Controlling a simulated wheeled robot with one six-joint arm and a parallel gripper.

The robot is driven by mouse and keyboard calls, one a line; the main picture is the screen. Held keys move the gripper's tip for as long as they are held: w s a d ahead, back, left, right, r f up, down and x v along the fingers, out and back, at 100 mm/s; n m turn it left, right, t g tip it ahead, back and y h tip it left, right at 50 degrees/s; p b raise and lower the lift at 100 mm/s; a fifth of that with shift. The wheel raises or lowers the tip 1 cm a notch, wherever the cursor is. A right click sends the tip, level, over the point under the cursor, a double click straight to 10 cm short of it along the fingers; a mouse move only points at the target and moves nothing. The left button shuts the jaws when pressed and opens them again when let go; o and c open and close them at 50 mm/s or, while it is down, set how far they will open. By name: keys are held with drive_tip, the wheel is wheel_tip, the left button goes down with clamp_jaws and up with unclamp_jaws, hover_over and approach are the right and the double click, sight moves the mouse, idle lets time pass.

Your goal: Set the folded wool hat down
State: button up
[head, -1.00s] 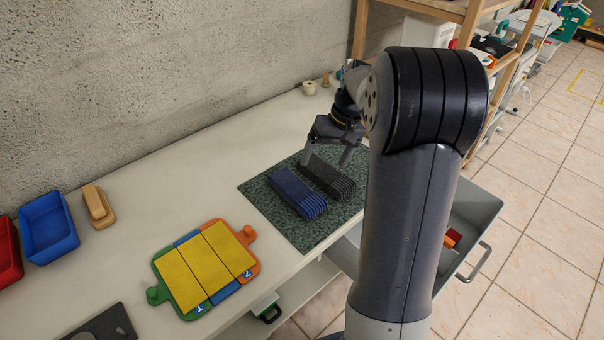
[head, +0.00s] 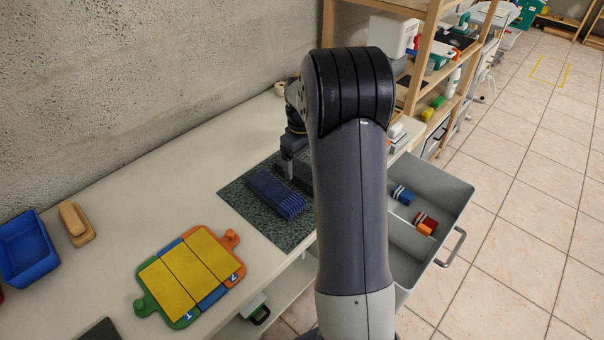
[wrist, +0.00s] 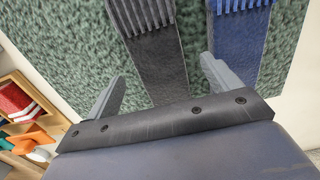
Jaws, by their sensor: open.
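Two folded, ribbed wool pieces lie side by side on a green mat (head: 240,205). One is dark grey (head: 303,180), the other blue (head: 275,194); I cannot tell which the task calls the hat. My gripper (wrist: 163,72) is open, and its two fingers stand on either side of the dark grey piece in the wrist view (wrist: 150,60), with gaps between. The blue piece (wrist: 236,45) lies beyond the right finger there. In the head view my arm hides part of the grey piece and one finger.
A board with yellow panels (head: 187,278) lies left of the mat, with a blue bin (head: 27,250) and wooden block (head: 76,222) farther left. An open grey drawer (head: 450,200) holding small coloured items juts out at right. A wooden shelf (head: 425,50) stands behind.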

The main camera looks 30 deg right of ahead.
sight(302, 175)
drive_tip(key=shift+f, duration=1.3)
drive_tip(key=shift+c, duration=0.6)
drive_tip(key=c, duration=1.1)
